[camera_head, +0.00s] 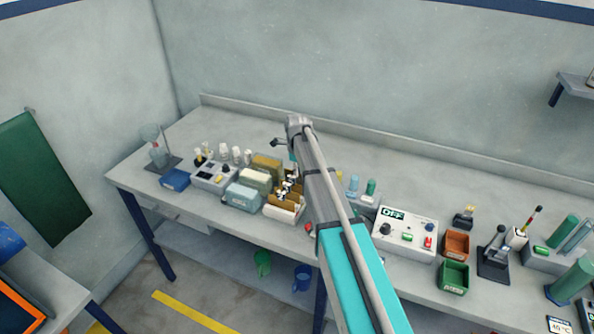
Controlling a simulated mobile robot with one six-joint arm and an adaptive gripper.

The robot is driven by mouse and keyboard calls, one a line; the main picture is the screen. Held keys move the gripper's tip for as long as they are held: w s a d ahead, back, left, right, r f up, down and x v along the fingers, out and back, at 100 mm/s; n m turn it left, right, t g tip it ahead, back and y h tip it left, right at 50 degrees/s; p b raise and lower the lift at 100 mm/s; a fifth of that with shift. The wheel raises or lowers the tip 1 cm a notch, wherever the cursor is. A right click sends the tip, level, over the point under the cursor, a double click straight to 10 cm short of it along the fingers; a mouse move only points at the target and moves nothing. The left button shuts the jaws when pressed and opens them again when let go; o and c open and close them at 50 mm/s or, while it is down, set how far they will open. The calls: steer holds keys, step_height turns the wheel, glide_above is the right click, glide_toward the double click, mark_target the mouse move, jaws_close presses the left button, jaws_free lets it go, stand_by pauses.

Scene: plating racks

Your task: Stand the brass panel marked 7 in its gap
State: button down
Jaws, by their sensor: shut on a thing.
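A pale rack (280,214) stands on the bench just left of my arm, with several brass panels (284,203) upright in it. My gripper (291,186) is partly hidden by my own arm and sits low over the rack's back part. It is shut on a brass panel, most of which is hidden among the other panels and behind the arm. The number marks are too small to read, so I cannot tell which panel is 7. I cannot tell whether the held panel touches the rack, and the gap is not clearly seen.
Teal (242,198), cream (255,180) and brown (266,164) blocks stand close left of the rack. A control box marked OFF (404,232) and orange (455,245) and green (453,276) bins stand right of my arm. The bench's back strip is mostly clear.

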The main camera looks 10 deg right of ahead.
steer(key=shift+f+b, duration=0.55)
steer(key=shift+f, duration=0.15)
steer(key=shift+f, duration=0.1)
steer(key=c, duration=0.5)
jaws_free()
steer(key=shift+c, duration=0.2)
step_height(320, 180, up, 9)
steer(key=p, duration=0.8)
steer(key=shift+f, duration=0.15)
steer(key=shift+s, duration=0.1)
stand_by(0.7)
